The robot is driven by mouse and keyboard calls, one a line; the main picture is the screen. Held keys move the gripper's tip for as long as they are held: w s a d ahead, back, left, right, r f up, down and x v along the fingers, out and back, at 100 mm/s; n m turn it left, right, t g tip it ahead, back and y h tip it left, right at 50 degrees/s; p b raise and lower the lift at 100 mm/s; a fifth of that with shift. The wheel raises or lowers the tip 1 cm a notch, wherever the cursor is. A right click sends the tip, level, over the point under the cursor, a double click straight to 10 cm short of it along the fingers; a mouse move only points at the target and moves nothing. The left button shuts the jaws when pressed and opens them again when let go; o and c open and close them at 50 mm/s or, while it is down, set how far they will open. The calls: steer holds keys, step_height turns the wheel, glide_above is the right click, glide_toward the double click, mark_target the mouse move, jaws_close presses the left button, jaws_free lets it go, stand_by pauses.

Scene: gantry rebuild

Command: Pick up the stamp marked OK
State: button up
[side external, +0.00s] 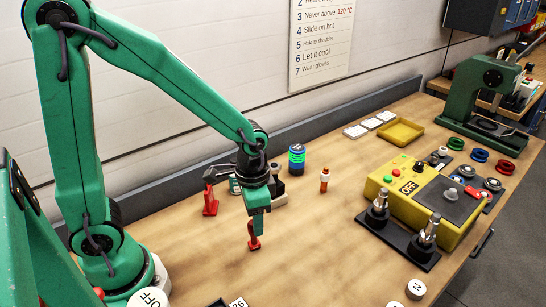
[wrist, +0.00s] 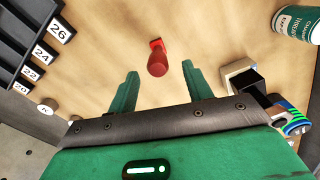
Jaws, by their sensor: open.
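A red stamp (side external: 253,243) stands upright on the wooden bench just below my gripper (side external: 258,226). In the wrist view the same red stamp (wrist: 157,64) shows its rounded handle and small red base, ahead of and between my two green fingers. The fingers are apart and hold nothing. A second red stamp (side external: 210,207) stands further left, near the back. An orange and white stamp-like piece (side external: 324,180) stands to the right. No OK marking can be read on any of them, so I cannot tell which one bears it.
A yellow control box (side external: 425,205) stands right. The bench between is clear.

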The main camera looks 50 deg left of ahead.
steer(key=shift+d+f, duration=0.1)
steer(key=shift+f, duration=2.35)
steer(key=c, duration=1.1)
